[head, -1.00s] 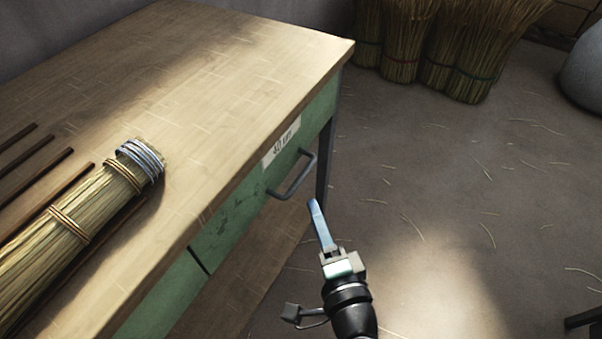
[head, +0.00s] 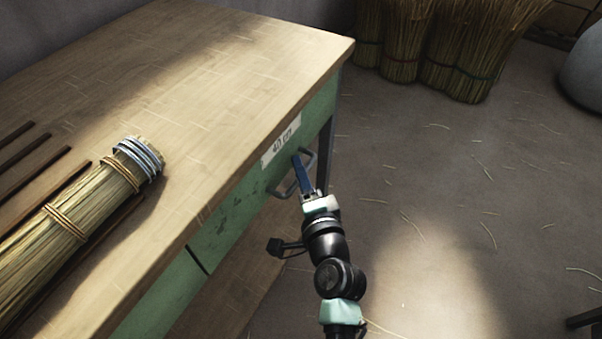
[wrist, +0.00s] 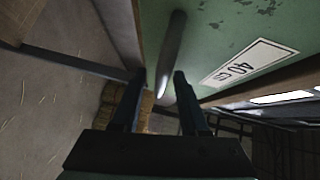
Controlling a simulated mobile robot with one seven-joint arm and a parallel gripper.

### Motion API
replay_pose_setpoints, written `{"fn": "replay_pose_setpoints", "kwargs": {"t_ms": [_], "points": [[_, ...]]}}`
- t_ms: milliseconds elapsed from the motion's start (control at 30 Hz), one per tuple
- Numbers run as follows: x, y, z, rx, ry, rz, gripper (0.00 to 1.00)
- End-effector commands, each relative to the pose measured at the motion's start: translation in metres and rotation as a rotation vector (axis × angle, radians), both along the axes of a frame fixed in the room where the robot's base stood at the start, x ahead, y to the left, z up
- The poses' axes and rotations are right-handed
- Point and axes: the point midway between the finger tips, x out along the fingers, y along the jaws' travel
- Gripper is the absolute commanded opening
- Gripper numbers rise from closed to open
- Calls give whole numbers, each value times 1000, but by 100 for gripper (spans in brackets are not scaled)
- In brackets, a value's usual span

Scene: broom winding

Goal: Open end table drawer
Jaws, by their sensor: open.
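The green drawer front (head: 232,222) with a white "40 cm" label (head: 281,141) is in the side of the wooden-topped table (head: 215,110). Its dark bar handle (head: 282,192) stands out below the label. My gripper (head: 299,160) is at the handle, with its fingers over the handle's far part in the head view. In the wrist view, my gripper (wrist: 158,85) is open. The handle (wrist: 174,50) lies between the two fingers there, with no clear grip on it. The drawer front (wrist: 215,40) looks flush with the table.
A bound straw bundle (head: 75,215) and thin dark sticks (head: 35,170) lie on the tabletop. A table leg (head: 325,155) stands just beyond the handle. Straw bundles (head: 430,50) stand at the back. The floor (head: 450,190) to the right is mostly clear, with scattered straws.

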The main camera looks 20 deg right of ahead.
Motion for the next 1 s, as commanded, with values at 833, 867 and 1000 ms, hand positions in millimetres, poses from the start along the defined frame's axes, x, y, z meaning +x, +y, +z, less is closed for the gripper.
{"fn": "replay_pose_setpoints", "kwargs": {"t_ms": [833, 867, 1000], "points": [[-1, 0, 0, 0, 0, 0, 0], [-1, 0, 0, 0, 0, 0, 0], [-1, 0, 0, 0, 0, 0, 0]]}}
